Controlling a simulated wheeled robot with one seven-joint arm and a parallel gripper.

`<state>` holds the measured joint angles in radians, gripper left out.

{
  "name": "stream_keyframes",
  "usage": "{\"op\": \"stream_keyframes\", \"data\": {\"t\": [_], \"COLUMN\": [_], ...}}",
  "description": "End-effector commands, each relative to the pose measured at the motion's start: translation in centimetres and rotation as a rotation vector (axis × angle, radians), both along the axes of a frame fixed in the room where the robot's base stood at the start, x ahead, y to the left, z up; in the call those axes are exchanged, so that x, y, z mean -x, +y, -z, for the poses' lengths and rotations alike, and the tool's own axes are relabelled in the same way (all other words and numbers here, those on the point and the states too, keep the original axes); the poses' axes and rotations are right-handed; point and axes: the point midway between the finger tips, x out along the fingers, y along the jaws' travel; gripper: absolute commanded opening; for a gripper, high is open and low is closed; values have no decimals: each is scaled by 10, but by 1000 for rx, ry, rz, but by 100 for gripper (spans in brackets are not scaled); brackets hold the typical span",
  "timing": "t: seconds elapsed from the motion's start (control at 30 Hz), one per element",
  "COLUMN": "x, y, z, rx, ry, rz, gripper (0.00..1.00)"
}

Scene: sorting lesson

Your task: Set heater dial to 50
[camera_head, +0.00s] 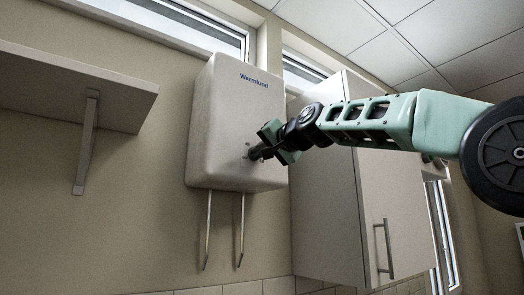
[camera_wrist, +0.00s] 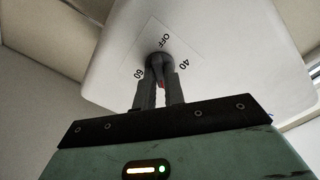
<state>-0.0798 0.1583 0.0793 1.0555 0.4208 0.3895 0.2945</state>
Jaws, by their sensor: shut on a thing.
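The white water heater (camera_head: 225,125), marked "Warmlund", hangs on the wall in the head view; its body also fills the upper part of the wrist view (camera_wrist: 240,40). My gripper (camera_head: 258,153) is at the heater's front, low on its right side. In the wrist view my gripper's fingers (camera_wrist: 160,90) are shut on the dark dial (camera_wrist: 157,63). A label around the dial shows OFF, 40 and 60. A red mark on the dial shows between the fingers, on the lower side between 40 and 60. The label below the dial is hidden by my gripper.
A wall shelf (camera_head: 75,85) with a bracket is at the left. A white cupboard (camera_head: 325,210) with a bar handle stands right of the heater, behind my arm. Two pipes (camera_head: 240,230) run down from the heater.

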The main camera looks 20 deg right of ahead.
Motion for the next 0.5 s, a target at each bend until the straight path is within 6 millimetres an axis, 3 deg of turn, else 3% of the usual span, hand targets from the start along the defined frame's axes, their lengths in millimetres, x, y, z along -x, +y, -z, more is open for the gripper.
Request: {"op": "stream_keyframes", "data": {"t": [0.27,0.3,0.37,0.5], "x": [-1,-1,-1,-1], "y": [1,1,1,1], "z": [4,4,4,3], "rx": [3,3,3,3], "ry": [10,10,8,5], "rz": [-2,-2,-2,-1], "gripper": [0,16,33,33]}}
